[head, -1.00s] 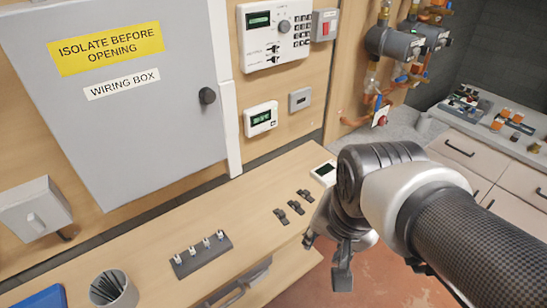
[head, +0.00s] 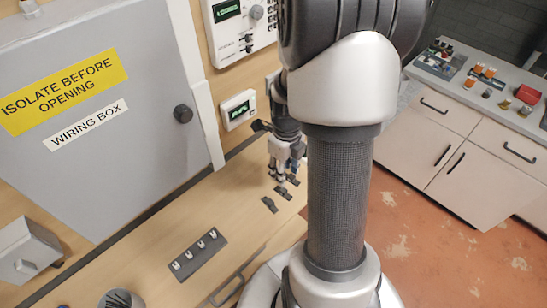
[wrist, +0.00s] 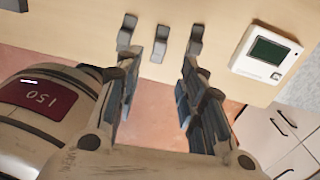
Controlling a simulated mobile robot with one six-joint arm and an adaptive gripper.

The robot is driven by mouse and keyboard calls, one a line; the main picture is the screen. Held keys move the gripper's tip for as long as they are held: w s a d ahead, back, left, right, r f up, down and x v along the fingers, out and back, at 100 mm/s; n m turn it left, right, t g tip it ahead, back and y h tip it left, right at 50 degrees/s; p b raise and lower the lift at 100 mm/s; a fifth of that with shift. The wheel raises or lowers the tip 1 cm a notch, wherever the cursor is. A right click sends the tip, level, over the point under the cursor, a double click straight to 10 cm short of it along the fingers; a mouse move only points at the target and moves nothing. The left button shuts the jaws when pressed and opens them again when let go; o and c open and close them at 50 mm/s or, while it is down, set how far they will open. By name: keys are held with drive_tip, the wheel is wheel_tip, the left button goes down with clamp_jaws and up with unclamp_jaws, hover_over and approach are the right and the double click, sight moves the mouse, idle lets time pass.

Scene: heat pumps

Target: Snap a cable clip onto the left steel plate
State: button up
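The farthest is partly covered by my gripper (head: 285,165).
A closed grey wiring box (head: 90,180) hangs on the wall at left. A dark strip with several white pieces (head: 198,252) and a cup (head: 121,299) stand on the bench. A white display device (wrist: 265,50) lies right of the clips.

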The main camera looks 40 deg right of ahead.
sight(283, 190)
wheel_tip(283, 190, down, 8)
drive_tip(key=b, duration=0.6)
drive_tip(key=shift+f, duration=0.25)
clamp_jaws()
drive_tip(key=shift+r, duration=0.1)
drive_tip(key=shift+r+p, duration=2.35)
drive_tip(key=shift+r, duration=0.65)
